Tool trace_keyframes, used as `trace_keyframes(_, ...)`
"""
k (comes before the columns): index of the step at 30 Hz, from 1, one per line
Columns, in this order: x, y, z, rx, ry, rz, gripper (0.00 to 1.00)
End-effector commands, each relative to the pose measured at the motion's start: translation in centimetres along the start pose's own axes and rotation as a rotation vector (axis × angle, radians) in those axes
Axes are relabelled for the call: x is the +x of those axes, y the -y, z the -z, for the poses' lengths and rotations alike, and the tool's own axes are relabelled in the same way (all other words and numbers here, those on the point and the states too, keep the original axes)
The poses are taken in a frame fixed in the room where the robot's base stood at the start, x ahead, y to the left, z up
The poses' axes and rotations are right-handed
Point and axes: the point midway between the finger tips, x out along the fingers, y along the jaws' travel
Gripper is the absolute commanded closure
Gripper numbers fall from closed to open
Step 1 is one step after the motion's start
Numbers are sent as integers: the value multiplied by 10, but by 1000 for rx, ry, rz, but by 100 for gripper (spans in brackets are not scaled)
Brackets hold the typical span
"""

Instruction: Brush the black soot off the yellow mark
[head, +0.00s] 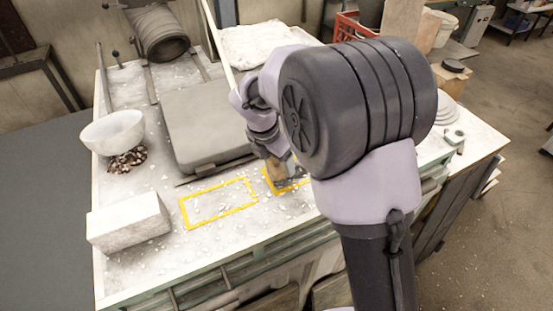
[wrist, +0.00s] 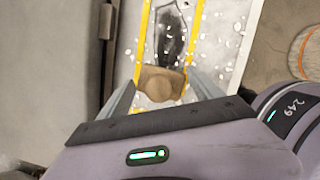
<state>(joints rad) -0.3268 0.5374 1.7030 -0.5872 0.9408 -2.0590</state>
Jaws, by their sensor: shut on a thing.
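My gripper (wrist: 162,87) is shut on a tan wooden brush (wrist: 160,84), which sits between its two grey fingers in the wrist view. The black soot (wrist: 172,36) is a dark, elongated patch just beyond the brush, inside the yellow mark (wrist: 195,33). White specks lie around it. In the head view my gripper (head: 270,152) reaches down to the right-hand yellow mark (head: 289,189), which my arm partly hides. The brush (head: 275,174) shows low at that mark. Whether the bristles touch the surface is hidden.
A second, empty yellow outline (head: 185,215) lies to the left. A white block (head: 128,222), a white bowl (head: 114,132) over dark pieces, and a large grey slab (head: 205,125) stand around on the speckled table (head: 160,275). Stacked white discs (head: 450,112) are at the right.

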Motion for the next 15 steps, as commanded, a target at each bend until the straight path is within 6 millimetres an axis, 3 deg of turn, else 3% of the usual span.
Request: trace_keyframes(15,10,0,3,1,0,1,58)
